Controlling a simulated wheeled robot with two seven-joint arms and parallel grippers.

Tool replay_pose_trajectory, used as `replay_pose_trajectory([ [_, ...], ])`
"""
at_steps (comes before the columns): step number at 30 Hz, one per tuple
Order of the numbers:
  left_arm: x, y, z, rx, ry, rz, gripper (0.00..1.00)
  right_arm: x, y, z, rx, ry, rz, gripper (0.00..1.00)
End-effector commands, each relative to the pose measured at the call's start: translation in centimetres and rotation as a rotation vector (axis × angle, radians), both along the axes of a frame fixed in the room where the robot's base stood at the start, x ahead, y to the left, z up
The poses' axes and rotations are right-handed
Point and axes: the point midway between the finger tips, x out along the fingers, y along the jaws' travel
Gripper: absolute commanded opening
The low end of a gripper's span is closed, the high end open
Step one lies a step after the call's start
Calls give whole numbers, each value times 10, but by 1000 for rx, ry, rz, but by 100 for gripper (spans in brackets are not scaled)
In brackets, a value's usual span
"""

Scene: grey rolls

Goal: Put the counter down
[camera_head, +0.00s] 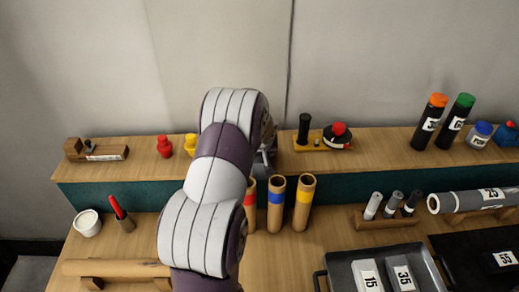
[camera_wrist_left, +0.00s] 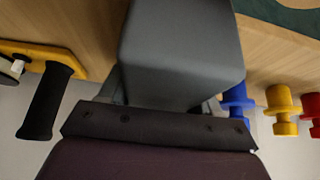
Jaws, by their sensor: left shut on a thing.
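My left arm comes down the middle of the head view and hides most of its own gripper (camera_head: 267,146) at the shelf. In the left wrist view a plain grey block (camera_wrist_left: 180,50) fills the middle, in front of my left gripper (camera_wrist_left: 165,100), with bits of the fingers at its sides. This seems to be the counter, held in the shut gripper. Its lower side and any gap to the shelf are hidden. My right gripper is not in view.
On the shelf (camera_head: 370,150), a red peg (camera_head: 164,146), a yellow peg (camera_head: 191,145) and a blue peg (camera_wrist_left: 237,97) stand on one side. A yellow-based stand with a black post (camera_head: 304,128) is on the other. Tubes (camera_head: 276,203) stand below.

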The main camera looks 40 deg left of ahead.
Motion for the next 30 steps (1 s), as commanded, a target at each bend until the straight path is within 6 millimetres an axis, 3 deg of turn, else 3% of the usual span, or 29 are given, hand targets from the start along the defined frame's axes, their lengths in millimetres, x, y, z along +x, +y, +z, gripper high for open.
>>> replay_pose_trajectory([
  [8,1,0,-2,1,-3,0,21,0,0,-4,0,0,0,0],
  [9,0,0,-1,1,-1,0,73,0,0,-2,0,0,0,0],
  [11,0,0,-1,1,-1,0,88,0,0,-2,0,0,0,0],
  [22,-1,-1,5,1,-2,1,88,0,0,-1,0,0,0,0],
  [30,-22,-20,52,3,-4,0,88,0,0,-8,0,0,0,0],
])
